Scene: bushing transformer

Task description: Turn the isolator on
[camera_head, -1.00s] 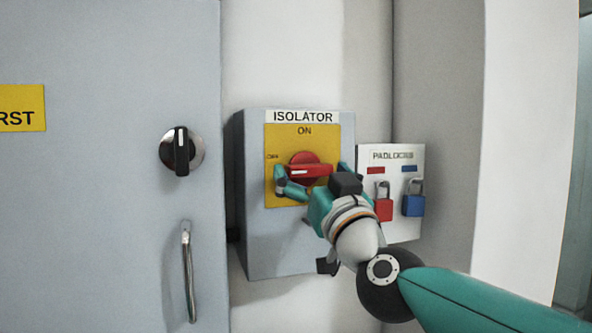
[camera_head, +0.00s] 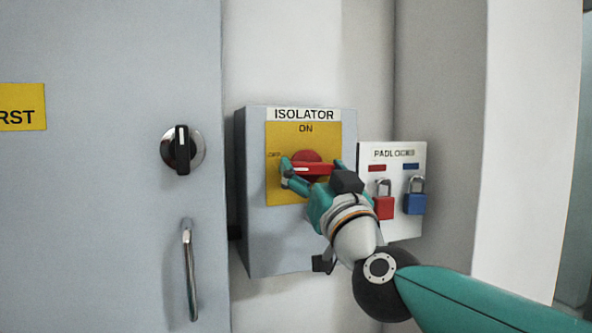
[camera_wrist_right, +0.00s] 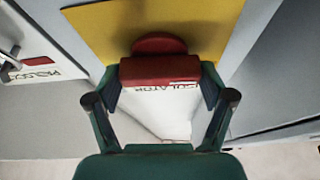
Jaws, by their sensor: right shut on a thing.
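The isolator (camera_head: 255,230) is a grey box on the wall with a yellow plate (camera_head: 328,140) marked ON at the top and OFF at the left. Its red rotary handle (camera_head: 318,169) lies about level, with a white mark toward its left end, on the OFF side. My right gripper (camera_head: 313,170) is shut on the handle, with one finger at each end. In the right wrist view the red handle (camera_wrist_right: 160,70) sits between the two fingertips of the gripper (camera_wrist_right: 160,76). My left gripper is not in view.
A padlock board (camera_head: 392,230) with a red padlock (camera_head: 384,207) and a blue padlock (camera_head: 414,203) hangs just right of the isolator. A grey cabinet door (camera_head: 90,220) at the left has a black knob (camera_head: 182,150) and a handle (camera_head: 189,275).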

